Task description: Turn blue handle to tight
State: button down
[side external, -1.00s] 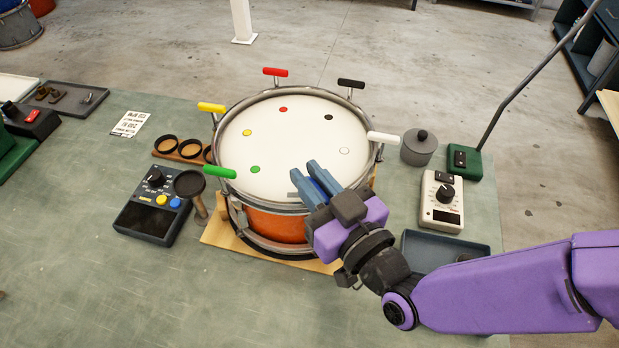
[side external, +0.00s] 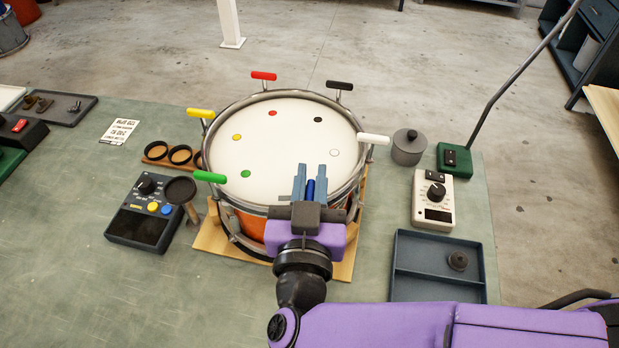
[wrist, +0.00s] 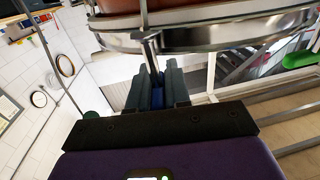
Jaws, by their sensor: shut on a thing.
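The drum (side external: 290,130) stands on a wooden base, with a white head and coloured T-handles around its rim. The blue handle (side external: 310,188) is at the near side of the rim, between the fingers of my gripper (side external: 311,172). My gripper is shut on it; the fingers hide much of the handle. In the wrist view the blue handle (wrist: 157,98) shows between the two fingers of my gripper (wrist: 158,88), below a metal rod at the drum's chrome rim (wrist: 210,38). Any mark for tight cannot be made out.
The green handle (side external: 210,177) is left of my gripper, the white handle (side external: 373,139) to the right. A dark meter (side external: 148,212) and a round-topped stand (side external: 181,190) are left. A white meter (side external: 434,200) and a grey tray (side external: 398,268) are right. The front left bench is clear.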

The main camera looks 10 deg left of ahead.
dwell(0.5)
jog(key=c, duration=1.2)
grip_release()
jog(key=shift+o, duration=0.2)
jog(key=s+d, duration=0.2)
jog(key=s, duration=1.5)
jog(key=shift+s, duration=0.15)
